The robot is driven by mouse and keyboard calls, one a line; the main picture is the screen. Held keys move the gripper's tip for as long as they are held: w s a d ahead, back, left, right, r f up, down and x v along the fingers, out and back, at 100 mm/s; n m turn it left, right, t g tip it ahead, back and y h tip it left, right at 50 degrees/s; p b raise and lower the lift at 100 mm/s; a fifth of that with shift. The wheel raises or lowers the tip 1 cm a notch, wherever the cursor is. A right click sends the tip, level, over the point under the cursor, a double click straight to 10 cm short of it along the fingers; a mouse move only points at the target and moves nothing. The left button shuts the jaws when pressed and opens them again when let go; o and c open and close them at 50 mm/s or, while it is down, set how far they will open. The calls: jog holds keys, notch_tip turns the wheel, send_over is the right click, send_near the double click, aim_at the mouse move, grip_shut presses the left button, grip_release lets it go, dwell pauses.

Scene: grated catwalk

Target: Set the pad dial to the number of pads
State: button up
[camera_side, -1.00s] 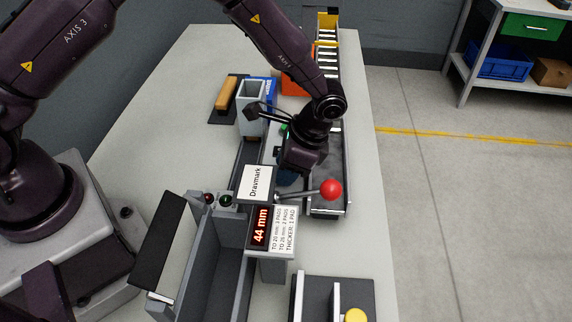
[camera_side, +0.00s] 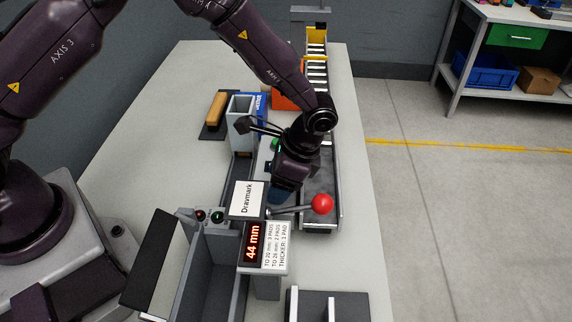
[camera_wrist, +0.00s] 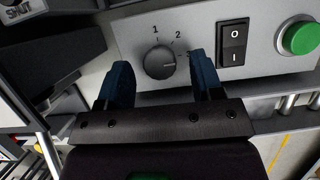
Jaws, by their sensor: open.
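The pad dial (camera_wrist: 160,62) is a dark round knob on a light grey panel in the wrist view, with 1 and 2 printed above it. A light pointer mark on it faces right; a label there is mostly hidden by the right finger. My gripper (camera_wrist: 161,80) is open, its blue fingers on either side of the dial, apart from it as far as I can tell. In the side view my gripper (camera_side: 282,194) hides the dial. A display (camera_side: 254,243) reads 44 mm. The card (camera_side: 274,247) beside it reads to 20 mm 3 pads, to 26 mm 2 pads, thicker 1 pad.
Right of the dial are a black rocker switch (camera_wrist: 233,43) and a green button (camera_wrist: 301,38). A red-knobbed lever (camera_side: 321,204) stands close to my gripper, beside the Dravmark sign (camera_side: 247,199). A grey hopper (camera_side: 241,118) stands behind.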

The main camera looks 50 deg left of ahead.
jog(key=v, duration=1.2)
jog(key=shift+r, duration=0.3)
jog(key=s+a+r+n+t+h, duration=0.1)
jog(key=s+a+r+n+t, duration=0.3)
jog(key=s+a+r, duration=0.3)
jog(key=s+a+r+n+t+h, duration=0.2)
jog(key=s+a+r+n+t, duration=0.2)
jog(key=s, duration=1)
jog(key=a+r+n, duration=0.1)
jog(key=a+r, duration=0.2)
jog(key=r, duration=0.2)
jog(key=shift+s+r+t, duration=0.3)
jog(key=shift+r+t, duration=0.1)
